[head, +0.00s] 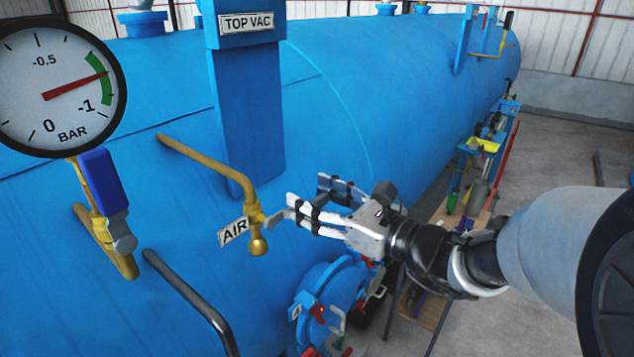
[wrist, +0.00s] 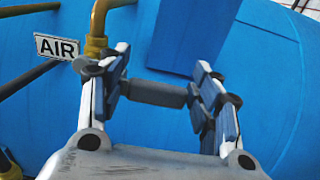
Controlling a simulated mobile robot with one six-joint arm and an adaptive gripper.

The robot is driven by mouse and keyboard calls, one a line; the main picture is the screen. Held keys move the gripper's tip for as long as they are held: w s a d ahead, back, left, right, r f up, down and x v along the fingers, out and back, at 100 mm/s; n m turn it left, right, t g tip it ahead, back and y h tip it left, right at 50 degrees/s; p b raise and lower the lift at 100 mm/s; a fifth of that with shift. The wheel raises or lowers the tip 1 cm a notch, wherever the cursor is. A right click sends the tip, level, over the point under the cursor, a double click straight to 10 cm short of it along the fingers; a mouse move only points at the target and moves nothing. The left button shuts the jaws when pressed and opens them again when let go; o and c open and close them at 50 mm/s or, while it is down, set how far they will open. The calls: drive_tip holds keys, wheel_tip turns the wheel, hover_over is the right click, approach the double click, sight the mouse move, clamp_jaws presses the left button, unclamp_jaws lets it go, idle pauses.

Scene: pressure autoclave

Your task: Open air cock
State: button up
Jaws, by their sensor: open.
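The air cock (head: 256,222) is a brass valve on a bent brass pipe, with a white AIR label (head: 233,231) beside it. Its grey handle (head: 279,216) sticks out to the right, towards my gripper (head: 306,194). In the wrist view my gripper (wrist: 161,62) is open, and the grey handle (wrist: 157,93) spans the gap between its two fingers. I cannot tell whether the fingers touch the handle. The brass valve (wrist: 96,46) is at the left finger's tip, and the finger partly hides it.
A large blue autoclave (head: 400,80) fills the background. A pressure gauge (head: 60,85) and a blue-handled valve (head: 103,182) are on the left. A dark pipe (head: 190,300) runs below the AIR label. A blue round fitting (head: 330,290) lies below my gripper.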

drive_tip(key=c, duration=1.3)
